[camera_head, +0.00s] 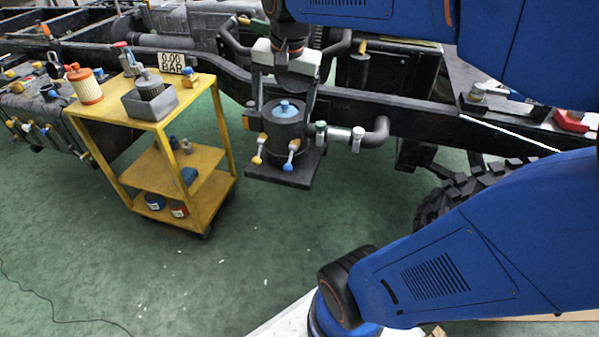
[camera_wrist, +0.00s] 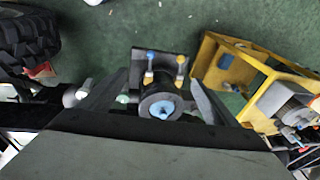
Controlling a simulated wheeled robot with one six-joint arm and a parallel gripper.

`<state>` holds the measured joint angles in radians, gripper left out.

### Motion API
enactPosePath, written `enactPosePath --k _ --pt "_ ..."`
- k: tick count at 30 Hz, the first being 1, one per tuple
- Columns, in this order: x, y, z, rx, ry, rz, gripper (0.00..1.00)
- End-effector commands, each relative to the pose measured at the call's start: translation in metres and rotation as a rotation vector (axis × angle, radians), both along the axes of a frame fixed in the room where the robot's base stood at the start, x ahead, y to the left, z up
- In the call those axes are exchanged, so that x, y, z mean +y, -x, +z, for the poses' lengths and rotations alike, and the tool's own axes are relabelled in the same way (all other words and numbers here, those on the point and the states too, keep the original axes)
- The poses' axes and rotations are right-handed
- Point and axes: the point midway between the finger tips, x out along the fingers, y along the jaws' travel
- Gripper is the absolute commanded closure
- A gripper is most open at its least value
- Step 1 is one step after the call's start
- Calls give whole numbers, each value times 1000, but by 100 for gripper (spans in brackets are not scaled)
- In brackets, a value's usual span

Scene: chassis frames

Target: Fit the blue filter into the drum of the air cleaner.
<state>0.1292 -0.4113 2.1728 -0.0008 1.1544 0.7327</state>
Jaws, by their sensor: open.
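The air cleaner's drum (camera_head: 285,134) is a dark upright cylinder on a dark plate, hung at the truck frame. A blue piece, which looks like the top of the blue filter (camera_head: 286,108), shows in the middle of the drum's open top. It also shows in the wrist view (camera_wrist: 162,109), ringed by the dark drum rim (camera_wrist: 146,104). How deep it sits I cannot tell. My gripper (camera_head: 284,98) is open above the drum, with one finger at each side of its top. The fingers look apart from the blue piece.
Clamps with blue and yellow ends (camera_head: 292,150) hang on the drum's front. A pipe elbow (camera_head: 375,135) leaves it to the right. The green floor in front is clear.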

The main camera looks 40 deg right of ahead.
Motion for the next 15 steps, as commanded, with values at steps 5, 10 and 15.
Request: enactPosePath --k 5,10,15 --pt "21 50 -23 -57 67 275 17" --pt "35 91 -50 -109 142 530 17" --pt "43 119 -74 -146 207 725 17"
